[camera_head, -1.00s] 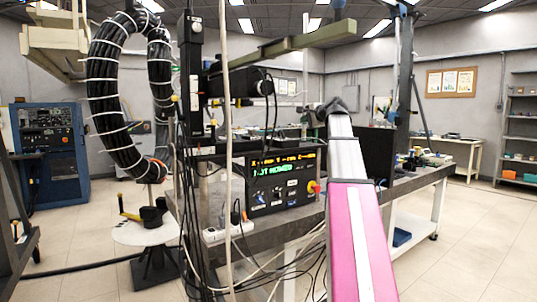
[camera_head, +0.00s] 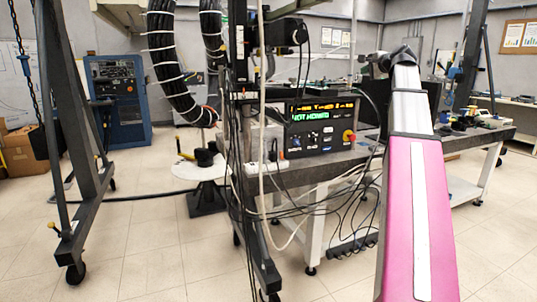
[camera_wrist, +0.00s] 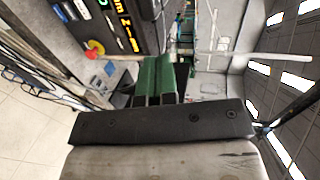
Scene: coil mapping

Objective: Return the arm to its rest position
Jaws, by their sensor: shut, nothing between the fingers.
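My arm, pink and silver, reaches from the bottom right of the head view toward the control box, with its dark wrist at the far end. In the wrist view my gripper (camera_wrist: 160,65) shows as two green fingers side by side beyond a dark plate, shut with nothing between them. The fingers cannot be made out in the head view. The control box (camera_head: 320,128), with a lit green and yellow display, stands left of my arm; its red knob (camera_wrist: 94,48) also shows in the wrist view.
The workbench (camera_head: 300,174) stands beyond and left of my arm, with cables hanging in front. A round white stand (camera_head: 200,169) and a dark wheeled frame (camera_head: 78,190) are further left. Open tiled floor lies between them.

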